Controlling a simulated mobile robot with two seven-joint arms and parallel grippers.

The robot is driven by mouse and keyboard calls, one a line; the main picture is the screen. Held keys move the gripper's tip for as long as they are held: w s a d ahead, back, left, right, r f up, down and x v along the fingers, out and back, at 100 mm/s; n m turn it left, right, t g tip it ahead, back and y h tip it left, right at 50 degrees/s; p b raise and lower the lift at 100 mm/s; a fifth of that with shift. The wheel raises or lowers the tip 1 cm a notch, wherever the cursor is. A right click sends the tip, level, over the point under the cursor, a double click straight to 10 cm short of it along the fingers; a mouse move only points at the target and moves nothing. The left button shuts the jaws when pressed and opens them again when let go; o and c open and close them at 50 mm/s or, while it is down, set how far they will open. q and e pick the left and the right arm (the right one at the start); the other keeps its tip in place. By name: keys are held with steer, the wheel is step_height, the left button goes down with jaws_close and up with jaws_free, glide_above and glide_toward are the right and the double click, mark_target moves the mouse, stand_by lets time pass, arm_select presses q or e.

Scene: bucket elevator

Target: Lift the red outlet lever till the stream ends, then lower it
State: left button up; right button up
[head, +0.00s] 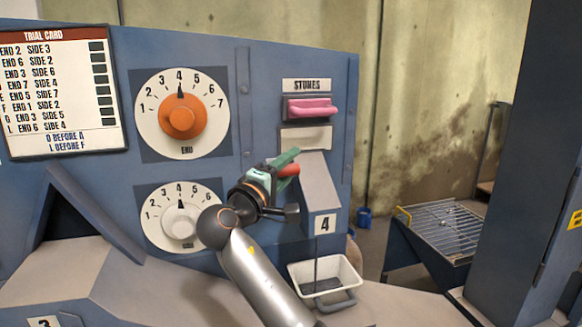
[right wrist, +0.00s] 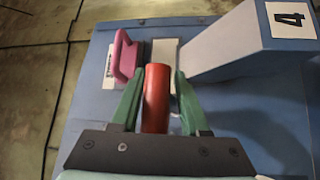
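The red outlet lever (head: 289,170) sticks out from the blue machine front, left of the chute marked 4 (head: 318,185). My right gripper (head: 285,164) is at the lever. In the right wrist view the red lever (right wrist: 156,98) lies between the two green fingers (right wrist: 158,98), with a narrow gap showing on either side, so the gripper looks open around it. A thin dark stream (head: 316,262) falls from the chute into a white bucket (head: 345,272), which has dark material in its bottom. My left gripper is not in view.
A pink handle (head: 311,107) under the STONES label sits above the chute. A wire-topped bin (head: 440,225) and blue post (head: 525,180) stand right.

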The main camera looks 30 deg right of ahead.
steer(key=shift+o, duration=1.3)
steer(key=shift+w+f, duration=0.1)
steer(key=shift+f, duration=0.05)
steer(key=shift+s+a+f, duration=0.15)
steer(key=shift+s+a, duration=0.05)
steer(key=shift+a, duration=0.1)
steer(key=b+v, duration=0.3)
steer(key=v, duration=0.8)
steer(key=shift+s+a, duration=0.3)
